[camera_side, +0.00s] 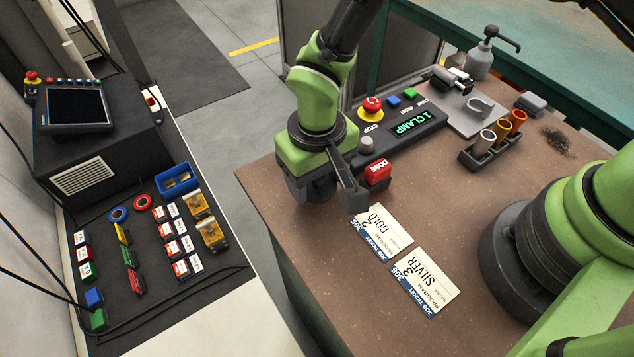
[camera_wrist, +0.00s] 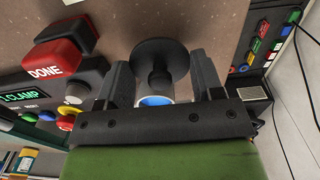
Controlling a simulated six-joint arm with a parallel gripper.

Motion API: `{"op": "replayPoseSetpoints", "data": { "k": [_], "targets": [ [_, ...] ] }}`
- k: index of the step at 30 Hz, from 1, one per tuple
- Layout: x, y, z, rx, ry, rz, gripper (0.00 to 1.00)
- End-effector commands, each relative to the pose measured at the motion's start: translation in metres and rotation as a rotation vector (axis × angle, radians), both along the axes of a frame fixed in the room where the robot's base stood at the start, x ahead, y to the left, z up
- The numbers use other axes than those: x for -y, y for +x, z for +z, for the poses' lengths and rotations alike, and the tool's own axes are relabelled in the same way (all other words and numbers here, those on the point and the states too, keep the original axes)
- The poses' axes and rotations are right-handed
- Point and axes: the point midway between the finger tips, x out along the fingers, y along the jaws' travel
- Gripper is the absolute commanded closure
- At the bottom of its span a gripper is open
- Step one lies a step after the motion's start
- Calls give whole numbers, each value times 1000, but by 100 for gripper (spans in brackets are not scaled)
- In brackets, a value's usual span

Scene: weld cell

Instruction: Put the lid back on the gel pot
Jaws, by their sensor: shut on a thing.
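In the wrist view a dark round lid (camera_wrist: 160,52) with a knob lies between the two fingers of my gripper (camera_wrist: 161,68). My gripper is shut on the lid. A white pot with blue inside (camera_wrist: 155,101) shows just below the knob, partly hidden by my gripper's body. I cannot tell how far the lid is from the pot. In the side view my gripper (camera_side: 340,195) is low over the left edge of the brown bench, and I cannot make out the pot there.
A red DONE button (camera_side: 377,171) stands close to my gripper. A clamp panel (camera_side: 415,125) and tube rack (camera_side: 490,150) are farther back. Two job tickets (camera_side: 381,230) (camera_side: 424,281) lie flat in front. A dark shelf (camera_side: 150,260) of small parts stands left, across a floor gap.

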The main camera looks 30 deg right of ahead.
Motion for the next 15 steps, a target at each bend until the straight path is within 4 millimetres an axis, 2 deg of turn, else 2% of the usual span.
{"op": "replayPoseSetpoints", "data": {
  "k": [3, 7, 11, 15],
  "targets": [
    [-1, 1, 27, 5, 4, -1, 61],
    [-1, 1, 53, 4, 3, -1, 61],
    [0, 5, 69, 3, 2, -1, 61],
    [5, 29, 76, 4, 2, -5, 61]
  ]
}}
